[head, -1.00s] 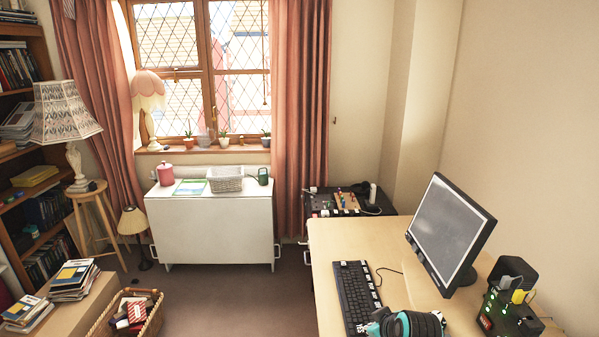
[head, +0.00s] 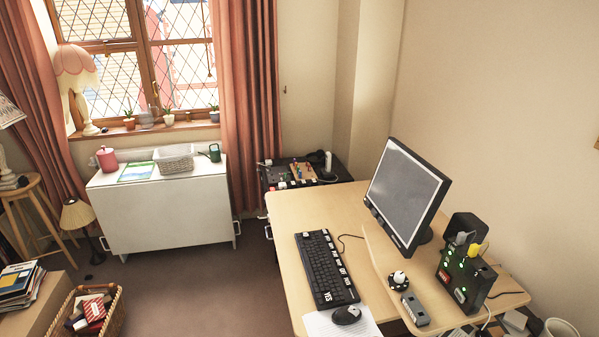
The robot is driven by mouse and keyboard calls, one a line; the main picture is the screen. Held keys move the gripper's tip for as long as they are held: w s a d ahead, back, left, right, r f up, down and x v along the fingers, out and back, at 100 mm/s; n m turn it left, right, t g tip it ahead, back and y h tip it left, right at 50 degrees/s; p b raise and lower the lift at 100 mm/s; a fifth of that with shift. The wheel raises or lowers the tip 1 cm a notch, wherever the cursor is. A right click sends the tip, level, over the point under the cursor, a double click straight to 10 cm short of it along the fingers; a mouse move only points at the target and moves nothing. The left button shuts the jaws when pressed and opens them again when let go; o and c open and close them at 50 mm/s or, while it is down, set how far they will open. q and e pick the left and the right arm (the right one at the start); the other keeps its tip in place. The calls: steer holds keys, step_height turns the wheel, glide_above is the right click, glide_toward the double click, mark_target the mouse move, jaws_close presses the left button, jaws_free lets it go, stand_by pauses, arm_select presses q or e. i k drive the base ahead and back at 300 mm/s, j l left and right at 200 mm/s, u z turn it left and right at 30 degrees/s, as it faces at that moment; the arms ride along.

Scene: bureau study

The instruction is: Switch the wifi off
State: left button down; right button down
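A black box (head: 465,278) with green lights and a red-lit patch stands on the right side of the desk, beside the monitor. A yellow plug-like piece and a grey one sit at its top. I cannot read any wifi label on it. A small grey device (head: 415,309) and a round black knob with a white top (head: 398,281) are on the desk to its left. Neither of my grippers shows in the head view.
The desk (head: 290,235) also holds a monitor (head: 405,195), a keyboard (head: 326,270) and a mouse (head: 346,315). A dark unit (head: 335,167) with coloured controls stands behind it. A white cabinet (head: 165,215) and a basket (head: 112,318) are to the left, with open floor between.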

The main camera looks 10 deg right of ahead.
mark_target(458, 292)
steer(key=i+j+z, duration=0.15)
steer(key=i+j, duration=0.15)
steer(key=i+j+z, duration=0.15)
steer(key=i+j, duration=0.15)
steer(key=i+j+z, duration=0.15)
steer(key=i+j, duration=0.2)
steer(key=i+j+z, duration=0.1)
steer(key=i+j, duration=0.15)
steer(key=i+j+z, duration=0.15)
steer(key=j, duration=0.4)
steer(key=i+j+z, duration=0.15)
steer(key=i+j, duration=0.2)
steer(key=z, duration=2.25)
